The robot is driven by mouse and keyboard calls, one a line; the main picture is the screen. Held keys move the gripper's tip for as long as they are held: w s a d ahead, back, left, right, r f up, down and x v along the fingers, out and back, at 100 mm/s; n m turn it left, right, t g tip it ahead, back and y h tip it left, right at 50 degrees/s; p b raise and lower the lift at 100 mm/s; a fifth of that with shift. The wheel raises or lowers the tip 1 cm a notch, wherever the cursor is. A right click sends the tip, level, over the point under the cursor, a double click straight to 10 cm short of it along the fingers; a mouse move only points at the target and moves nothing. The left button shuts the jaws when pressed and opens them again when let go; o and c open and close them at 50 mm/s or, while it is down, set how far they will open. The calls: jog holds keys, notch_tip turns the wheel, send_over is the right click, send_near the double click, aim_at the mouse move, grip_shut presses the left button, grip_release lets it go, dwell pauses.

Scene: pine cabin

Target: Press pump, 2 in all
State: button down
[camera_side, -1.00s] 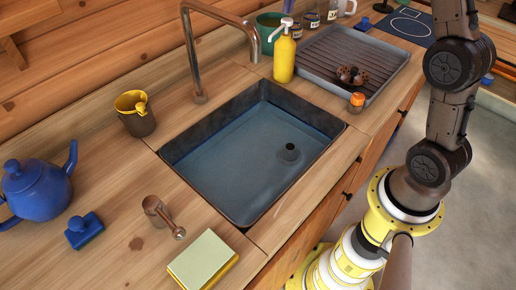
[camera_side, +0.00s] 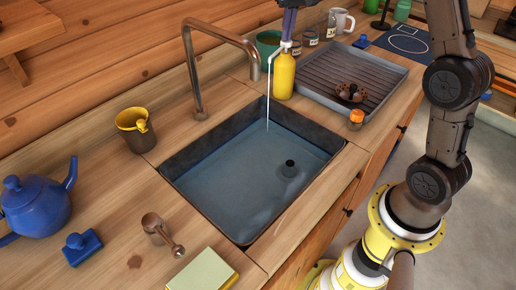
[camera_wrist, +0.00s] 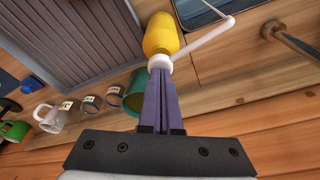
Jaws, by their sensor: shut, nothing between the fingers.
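The yellow pump bottle (camera_side: 284,76) stands upright on the counter behind the sink, beside the drainboard. My gripper (camera_side: 289,36) is shut and empty, its fingertips down on top of the white pump head (camera_side: 286,45). A thin white stream (camera_side: 268,98) runs from the spout into the sink (camera_side: 250,165). In the wrist view my shut fingers (camera_wrist: 159,75) meet the white pump head (camera_wrist: 160,63), with the yellow bottle (camera_wrist: 162,35) beyond and the white spout (camera_wrist: 205,38) reaching to the right.
A metal faucet (camera_side: 190,70) stands left of the bottle. A green pot (camera_side: 268,42) and several jars stand behind it. The ribbed drainboard (camera_side: 375,75) holds a brown object (camera_side: 350,92). A blue teapot (camera_side: 35,205) and yellow-rimmed cup (camera_side: 135,128) are at left.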

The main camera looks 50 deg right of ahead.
jog(key=shift+f, duration=0.4)
jog(key=shift+r, duration=0.1)
jog(key=shift+w+v, duration=0.1)
jog(key=shift+v, duration=0.6)
jog(key=shift+w+v, duration=0.15)
jog(key=shift+v, duration=0.5)
jog(key=shift+d, duration=0.15)
jog(key=shift+s+x, duration=0.1)
jog(key=shift+x, duration=0.6)
jog(key=shift+s+x, duration=0.15)
jog(key=shift+x, duration=0.55)
jog(key=shift+w+v, duration=0.1)
jog(key=shift+v, duration=0.6)
jog(key=shift+w+v, duration=0.15)
jog(key=shift+v, duration=0.55)
jog(key=shift+r, duration=0.2)
